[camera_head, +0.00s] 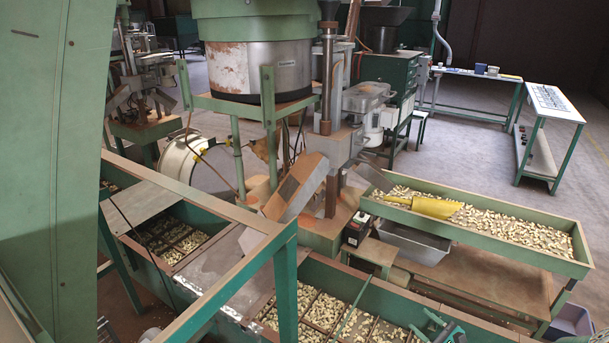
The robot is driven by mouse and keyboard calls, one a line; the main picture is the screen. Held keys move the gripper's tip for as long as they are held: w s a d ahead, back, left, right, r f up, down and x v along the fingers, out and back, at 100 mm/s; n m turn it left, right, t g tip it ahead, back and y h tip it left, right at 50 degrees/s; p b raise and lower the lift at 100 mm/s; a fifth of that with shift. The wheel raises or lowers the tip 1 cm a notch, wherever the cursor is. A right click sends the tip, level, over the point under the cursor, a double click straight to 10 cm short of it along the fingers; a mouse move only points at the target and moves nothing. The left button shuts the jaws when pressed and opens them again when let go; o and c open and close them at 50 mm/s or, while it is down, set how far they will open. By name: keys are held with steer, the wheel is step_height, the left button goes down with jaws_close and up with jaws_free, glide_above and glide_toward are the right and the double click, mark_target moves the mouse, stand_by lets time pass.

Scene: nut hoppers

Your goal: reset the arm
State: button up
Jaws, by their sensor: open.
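My gripper (421,320) shows at the bottom edge, right of centre. Its two green fingers are spread apart, with nothing seen between them. It appears over or just in front of the long green trough (480,322) with nut-filled compartments. I cannot tell whether it touches the trough. The rest of my arm is mostly cut off by the bottom edge.
A raised green tray (580,240) of nuts holds a yellow scoop (437,207). A grey metal bin (412,242) sits below it. A green machine with a steel drum (258,70) stands behind. A green frame (287,290) rises at the front. Open floor lies at the back right.

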steer(key=s+a+r+n+g, duration=0.4)
steer(key=a+r+n+g, duration=0.2)
steer(key=a+r+n, duration=0.4)
steer(key=s+a+r+n+g, duration=0.4)
steer(key=a+r+n+g, duration=0.25)
steer(key=a+r, duration=0.35)
steer(key=s+a+r+n+t+h, duration=0.2)
steer(key=s+r+n+h, duration=0.6)
steer(key=s+r, duration=0.9)
steer(key=shift+a+r+t+h, duration=0.25)
steer(key=shift+r+t+h, duration=0.05)
steer(key=shift+t+h, duration=0.15)
